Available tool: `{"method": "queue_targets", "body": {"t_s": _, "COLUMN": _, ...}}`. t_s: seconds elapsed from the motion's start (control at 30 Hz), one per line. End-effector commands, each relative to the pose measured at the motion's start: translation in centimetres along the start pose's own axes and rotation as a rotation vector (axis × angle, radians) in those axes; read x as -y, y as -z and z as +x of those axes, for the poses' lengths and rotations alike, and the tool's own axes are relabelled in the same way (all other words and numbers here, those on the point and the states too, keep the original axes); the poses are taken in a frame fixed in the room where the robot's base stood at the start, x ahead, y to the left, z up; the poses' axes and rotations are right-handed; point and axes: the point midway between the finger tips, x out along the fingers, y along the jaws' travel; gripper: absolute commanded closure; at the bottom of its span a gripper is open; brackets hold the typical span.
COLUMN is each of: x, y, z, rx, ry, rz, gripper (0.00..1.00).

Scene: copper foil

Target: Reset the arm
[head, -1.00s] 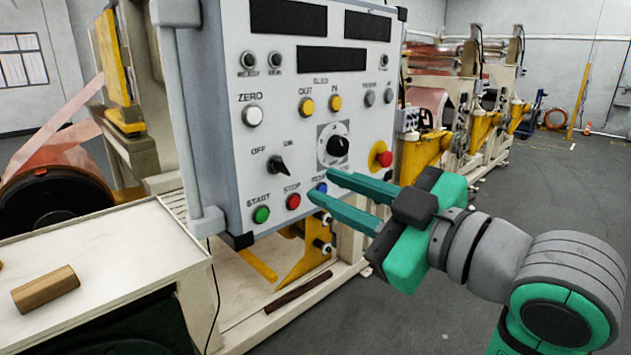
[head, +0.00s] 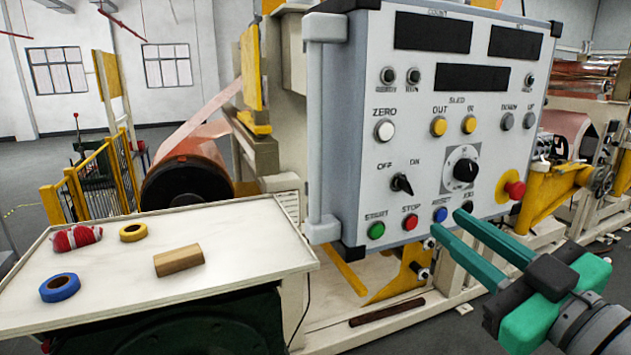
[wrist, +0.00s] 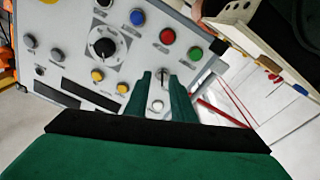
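My gripper (head: 448,222) has two green fingers with a gap between them and nothing in it. In the head view its tips overlap the lower right of the grey control panel (head: 345,180), near the blue reset button (head: 440,214). I cannot tell the distance to the panel, and no contact is clear. In the wrist view the open fingers (wrist: 160,76) point toward the panel face, with the black selector switch (wrist: 163,74) seen around the tips. My arm's wrist is at the lower right of the head view.
The red emergency knob (head: 515,190) sticks out at the panel's right.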

Motion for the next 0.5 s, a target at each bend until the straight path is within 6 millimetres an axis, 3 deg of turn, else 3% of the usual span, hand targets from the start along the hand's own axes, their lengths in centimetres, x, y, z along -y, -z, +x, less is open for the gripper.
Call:
{"method": "queue_targets", "body": {"t_s": 0.03, "x": 0.3, "y": -1.6, "z": 0.8, "rx": -0.017, "ry": -0.011, "rz": 0.054, "gripper": 0.77}}
{"method": "queue_targets", "body": {"t_s": 0.27, "x": 1.0, "y": -8.1, "z": 2.9, "rx": -0.076, "ry": -0.105, "rz": 0.254, "gripper": 0.77}}
{"method": "queue_targets", "body": {"t_s": 0.5, "x": 3.8, "y": -15.4, "z": 4.6, "rx": -0.094, "ry": -0.198, "rz": 0.432, "gripper": 0.77}}
